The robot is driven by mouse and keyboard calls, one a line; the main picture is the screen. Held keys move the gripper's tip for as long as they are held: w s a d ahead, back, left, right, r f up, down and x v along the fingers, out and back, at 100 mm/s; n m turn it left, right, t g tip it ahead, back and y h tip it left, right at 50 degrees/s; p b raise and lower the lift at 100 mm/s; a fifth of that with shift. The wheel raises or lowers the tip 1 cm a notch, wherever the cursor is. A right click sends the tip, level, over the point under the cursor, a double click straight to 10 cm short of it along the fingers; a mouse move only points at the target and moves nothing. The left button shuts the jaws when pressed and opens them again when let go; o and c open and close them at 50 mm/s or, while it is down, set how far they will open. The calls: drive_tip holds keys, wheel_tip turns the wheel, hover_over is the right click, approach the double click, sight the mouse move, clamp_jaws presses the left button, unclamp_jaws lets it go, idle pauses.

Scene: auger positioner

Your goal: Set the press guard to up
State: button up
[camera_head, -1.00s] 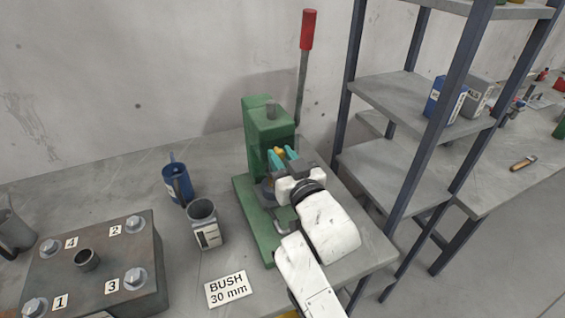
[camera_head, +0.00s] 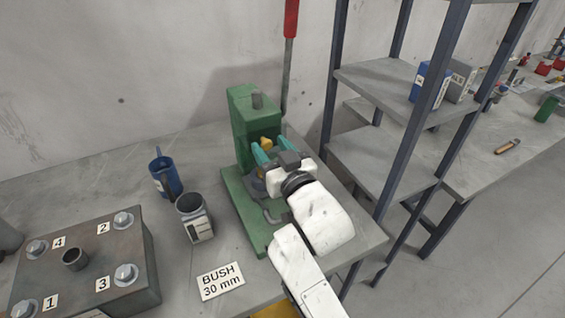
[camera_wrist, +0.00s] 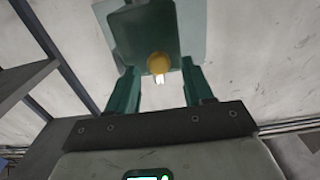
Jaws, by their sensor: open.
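The green press (camera_head: 243,124) stands on the bench, with a lever (camera_head: 287,75) topped by a red grip. A yellow knob (camera_head: 266,144) shows at the front of the press; it also shows in the wrist view (camera_wrist: 158,63), with a small bright tip below it. A pale see-through panel (camera_wrist: 195,25), apparently the guard, shows behind the knob. My gripper (camera_head: 271,150) is open, its teal fingers on either side of the knob in the picture. In the wrist view, gaps show between the knob and both fingers (camera_wrist: 157,80). The guard's lower part is hidden in the head view.
A blue jug (camera_head: 165,178) and a grey cup (camera_head: 194,218) stand left of the press. A label plate (camera_head: 221,281) lies in front. A numbered metal block (camera_head: 85,262) is at lower left. A shelf rack (camera_head: 385,165) stands close on the right.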

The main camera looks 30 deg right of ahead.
drive_tip(key=s+b, duration=0.2)
drive_tip(key=s, duration=0.7)
drive_tip(key=shift+s, duration=0.3)
drive_tip(key=s+d+f+g, duration=0.2)
drive_tip(key=f, duration=0.3)
drive_tip(key=s+d+f+g, duration=0.1)
drive_tip(key=s+f+g, duration=0.2)
drive_tip(key=f, duration=0.3)
drive_tip(key=s+d+f+m+g+h, duration=0.1)
drive_tip(key=s+d+f+g, duration=0.1)
drive_tip(key=f, duration=0.3)
drive_tip(key=shift+s+d+f, duration=0.25)
drive_tip(key=shift+d, duration=0.05)
drive_tip(key=s+d+f+g, duration=0.1)
drive_tip(key=s+f+g, duration=0.4)
drive_tip(key=s, duration=0.5)
drive_tip(key=s+d+f+g, duration=0.1)
drive_tip(key=s+f+g, duration=0.4)
drive_tip(key=s, duration=0.5)
wheel_tip(320, 180, down, 2)
drive_tip(key=shift+f+y, duration=0.25)
drive_tip(key=shift+y, duration=0.15)
drive_tip(key=shift+c, duration=0.4)
